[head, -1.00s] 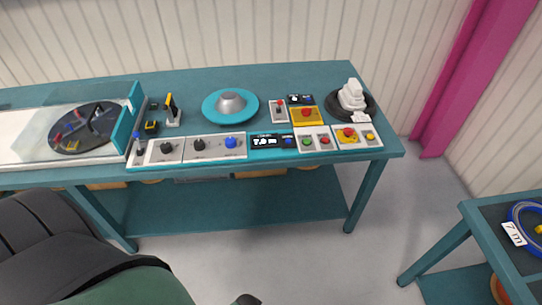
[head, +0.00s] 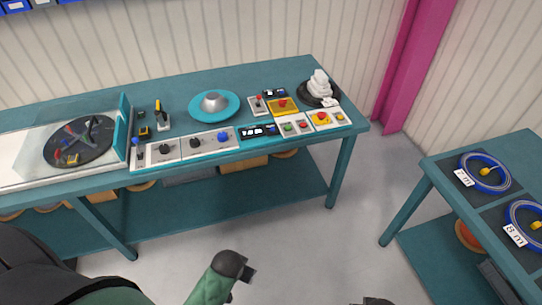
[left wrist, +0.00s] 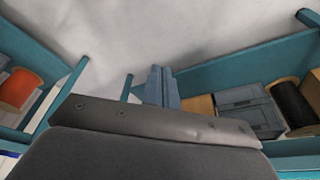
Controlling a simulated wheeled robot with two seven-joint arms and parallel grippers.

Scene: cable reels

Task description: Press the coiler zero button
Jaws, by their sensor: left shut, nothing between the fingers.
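On the bench in the head view, a dark display (head: 251,132) with white digits sits on the front control strip. A small blue button (head: 270,128) is set just right of it; its label is too small to read. A larger blue knob (head: 223,137) is left of the display. The teal disc with a grey hub (head: 214,104) lies behind the strip. Which control is the coiler zero button cannot be read. My left gripper (left wrist: 162,72) appears shut and empty in the left wrist view, pointing over the floor, away from the bench-top controls.
A second table (head: 437,166) at right holds blue cable coils (head: 485,172). Grey floor (head: 300,250) is clear between the tables.

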